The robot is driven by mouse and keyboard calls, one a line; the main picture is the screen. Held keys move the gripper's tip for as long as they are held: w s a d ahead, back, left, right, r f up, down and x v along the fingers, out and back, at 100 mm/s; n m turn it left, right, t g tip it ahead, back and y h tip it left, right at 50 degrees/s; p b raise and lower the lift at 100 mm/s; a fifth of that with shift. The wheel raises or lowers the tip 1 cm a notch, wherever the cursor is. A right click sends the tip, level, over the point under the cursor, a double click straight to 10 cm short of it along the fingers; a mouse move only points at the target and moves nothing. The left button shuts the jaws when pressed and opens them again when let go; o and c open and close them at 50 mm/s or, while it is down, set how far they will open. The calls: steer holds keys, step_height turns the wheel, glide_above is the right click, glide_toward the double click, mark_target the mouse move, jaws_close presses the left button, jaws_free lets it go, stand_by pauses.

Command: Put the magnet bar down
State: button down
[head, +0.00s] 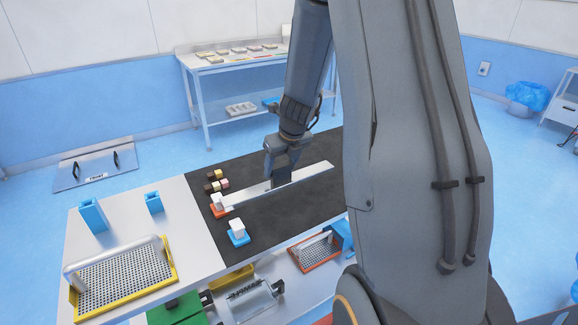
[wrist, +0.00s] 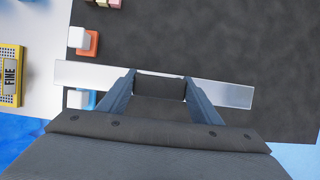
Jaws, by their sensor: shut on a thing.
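The magnet bar, a long flat silver bar (head: 308,174), shows in the head view over the black mat (head: 262,232), running from the orange-based block up to the right. In the wrist view the bar (wrist: 222,92) crosses between my fingers, with both ends sticking out. My gripper (head: 280,183) points down and is shut on the bar near its middle; its fingers also show in the wrist view (wrist: 158,88). The middle of the bar is hidden by the gripper. I cannot tell whether the bar touches the mat.
A white cube on an orange base (head: 218,204) is close to the bar's left end. Another on a blue base (head: 238,232) stands nearer. Small coloured cubes (head: 216,182) lie behind. A yellow-framed perforated tray (head: 172,277) sits left. The mat right of the blue base is bare.

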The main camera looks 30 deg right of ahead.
mark_target(282, 183)
steer(key=shift+a+f+b, duration=0.1)
steer(key=shift+f+b, duration=2)
steer(key=shift+f, duration=1.9)
steer(key=c, duration=0.6)
jaws_free()
steer(key=shift+f, duration=0.1)
